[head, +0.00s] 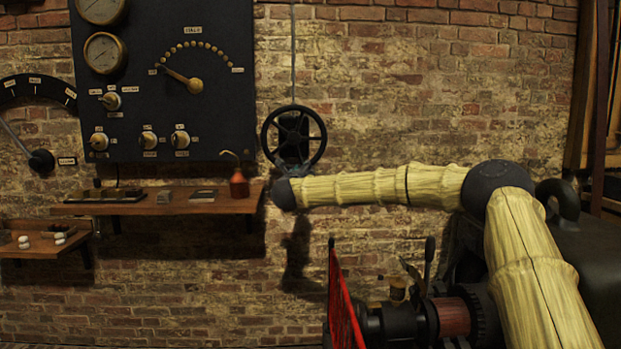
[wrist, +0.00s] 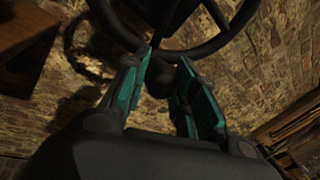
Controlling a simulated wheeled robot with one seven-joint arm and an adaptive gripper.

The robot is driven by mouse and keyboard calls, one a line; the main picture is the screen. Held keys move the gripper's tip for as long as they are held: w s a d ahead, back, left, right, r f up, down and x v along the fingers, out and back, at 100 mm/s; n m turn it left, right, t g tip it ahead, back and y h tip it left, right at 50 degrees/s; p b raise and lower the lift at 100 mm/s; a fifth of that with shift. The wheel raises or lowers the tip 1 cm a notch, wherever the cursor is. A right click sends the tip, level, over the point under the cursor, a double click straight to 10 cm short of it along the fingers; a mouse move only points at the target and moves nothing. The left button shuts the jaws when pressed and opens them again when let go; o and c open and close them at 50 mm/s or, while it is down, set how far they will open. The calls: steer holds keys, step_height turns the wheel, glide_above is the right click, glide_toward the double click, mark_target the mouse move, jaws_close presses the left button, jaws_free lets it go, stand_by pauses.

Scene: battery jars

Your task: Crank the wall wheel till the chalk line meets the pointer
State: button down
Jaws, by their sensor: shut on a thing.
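The dark spoked wall wheel (head: 293,137) is mounted on the brick wall, right of the black panel. A thin vertical rod or cable runs up the wall from it. My gripper (wrist: 168,60) is at the wheel's lower rim; in the head view my wrist mostly hides it. In the wrist view, the wheel (wrist: 190,48) fills the top, and my teal-padded fingers stand on either side of a dark rounded knob (wrist: 158,83), apparently the wheel's handle. They are shut on it, though the contact is dim. I cannot make out the chalk line or its pointer.
A wooden shelf (head: 165,206) with a small red-brown oil can (head: 238,184) is just left of and below the wheel. The black gauge panel (head: 225,110) hangs above it. A lower shelf (head: 45,245) is at far left. Bare wall lies right of the wheel.

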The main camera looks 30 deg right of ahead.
steer(key=shift+w+a+f+m+g+b, duration=0.1)
steer(key=shift+w+a+m+g+b, duration=0.1)
steer(key=shift+a+m+b, duration=0.25)
steer(key=shift+w+a+f+m+g+b, duration=0.1)
steer(key=shift+w+a+m+b, duration=0.1)
steer(key=shift+a+m, duration=0.4)
steer(key=shift+r, duration=0.1)
steer(key=c, duration=1.1)
jaws_free()
steer(key=shift+a, duration=0.1)
steer(key=v, duration=1.1)
steer(key=shift+s, duration=0.4)
